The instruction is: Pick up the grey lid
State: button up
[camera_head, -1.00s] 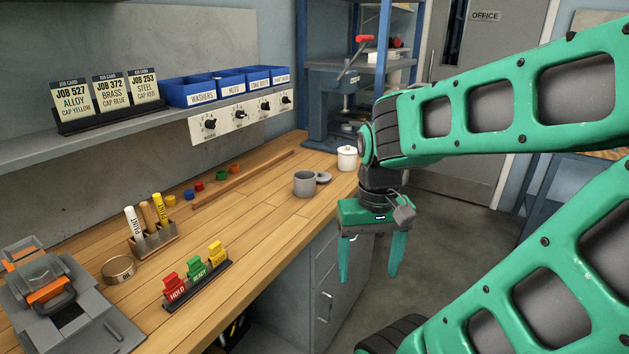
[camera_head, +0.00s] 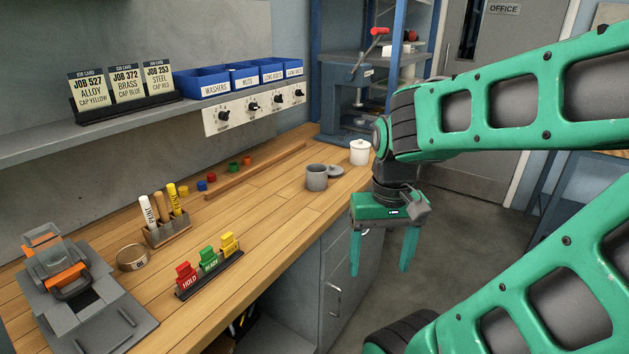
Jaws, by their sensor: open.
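The grey lid (camera_head: 336,170) is a small flat disc lying on the wooden bench, just right of and behind a grey open-topped pot (camera_head: 316,178). Whether it touches the pot I cannot tell. My gripper (camera_head: 382,270) is open and empty. It points down in front of the bench's right edge, in the picture lower and to the right of the lid, with its two green fingers apart. Nothing hides the lid's upper side.
A white lidded jar (camera_head: 360,152) stands behind the lid, close to my arm. A long wooden strip (camera_head: 256,171) and several coloured caps (camera_head: 202,186) lie along the back. A red-green-yellow tag holder (camera_head: 210,274) stands near the front edge. Bench around the pot's front is clear.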

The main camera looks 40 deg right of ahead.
aim_at(333, 171)
jog(key=z, duration=1.6)
jog(key=i, duration=1.2)
jog(key=u, duration=0.75)
